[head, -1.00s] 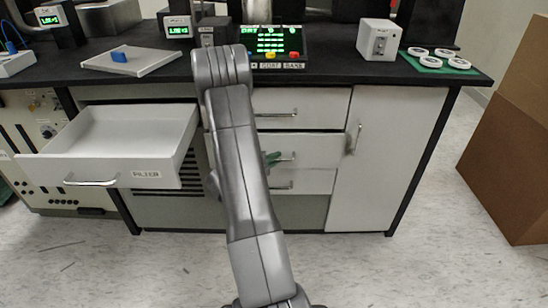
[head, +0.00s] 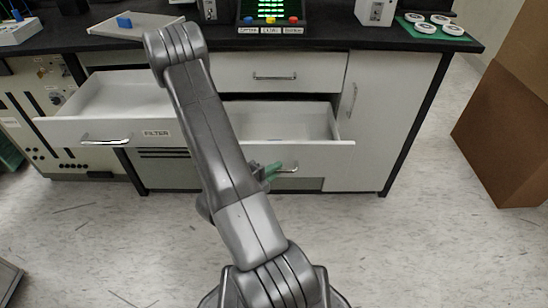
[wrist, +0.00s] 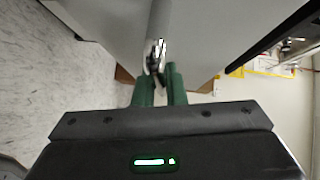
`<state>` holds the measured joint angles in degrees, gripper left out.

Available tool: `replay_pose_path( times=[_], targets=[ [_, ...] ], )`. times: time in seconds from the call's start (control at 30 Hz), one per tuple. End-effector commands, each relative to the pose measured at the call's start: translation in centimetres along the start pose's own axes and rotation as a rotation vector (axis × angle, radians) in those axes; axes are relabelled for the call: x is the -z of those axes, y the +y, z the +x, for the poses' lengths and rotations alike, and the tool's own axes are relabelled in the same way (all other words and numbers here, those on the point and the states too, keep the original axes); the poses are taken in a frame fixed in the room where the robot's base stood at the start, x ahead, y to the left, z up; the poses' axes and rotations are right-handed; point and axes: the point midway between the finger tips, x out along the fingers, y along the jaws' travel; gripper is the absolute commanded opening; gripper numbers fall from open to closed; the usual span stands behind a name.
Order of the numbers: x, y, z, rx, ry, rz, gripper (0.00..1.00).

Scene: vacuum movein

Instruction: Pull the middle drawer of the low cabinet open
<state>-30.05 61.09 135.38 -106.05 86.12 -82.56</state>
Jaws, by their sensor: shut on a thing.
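The low cabinet stands under the black bench top. Its middle drawer (head: 320,150) is pulled well out, and its empty white inside shows to the right of my arm. My gripper (head: 272,171) is at the handle (head: 288,168) on that drawer's front, partly hidden behind my arm. In the wrist view the green fingers of my gripper (wrist: 159,84) are shut on the metal handle (wrist: 156,55). The top drawer (head: 275,74) above is shut. The bottom drawer is mostly hidden behind the open one.
A wide drawer labelled FILTER (head: 110,110) stands open at the left. A cabinet door (head: 375,125) is shut at the right. Brown boxes (head: 505,120) stand on the far right. The speckled floor in front is clear.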

Motion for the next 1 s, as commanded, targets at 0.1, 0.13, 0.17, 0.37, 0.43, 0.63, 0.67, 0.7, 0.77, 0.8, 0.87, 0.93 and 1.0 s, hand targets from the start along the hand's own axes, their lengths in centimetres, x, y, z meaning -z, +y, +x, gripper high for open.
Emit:
replay_pose_path(
  times=[0.1, 0.13, 0.17, 0.37, 0.43, 0.63, 0.67, 0.7, 0.77, 0.8, 0.87, 0.93, 1.0],
  targets=[
    [0.71, 0.25, -0.76, 0.000, -0.001, -0.002, 0.00],
    [0.82, 0.28, -0.86, 0.000, -0.001, -0.001, 0.00],
    [0.92, 0.30, -0.95, 0.000, -0.001, -0.001, 0.00],
    [1.22, 0.37, -1.21, 0.000, 0.001, 0.000, 0.00],
    [1.22, 0.37, -1.20, 0.000, 0.001, 0.000, 0.00],
    [1.20, 0.37, -1.19, -0.001, 0.001, 0.001, 0.13],
    [1.20, 0.37, -1.18, -0.001, 0.001, 0.001, 0.19],
    [1.20, 0.37, -1.18, -0.001, 0.001, 0.001, 0.26],
    [1.19, 0.37, -1.18, 0.000, 0.001, 0.001, 0.32],
    [1.18, 0.37, -1.18, 0.000, 0.001, 0.001, 0.32],
    [1.18, 0.37, -1.18, 0.000, 0.001, 0.001, 0.32],
    [1.17, 0.37, -1.18, 0.000, 0.001, 0.001, 0.32],
    [1.17, 0.36, -1.20, 0.000, 0.000, 0.001, 0.32]
  ],
)
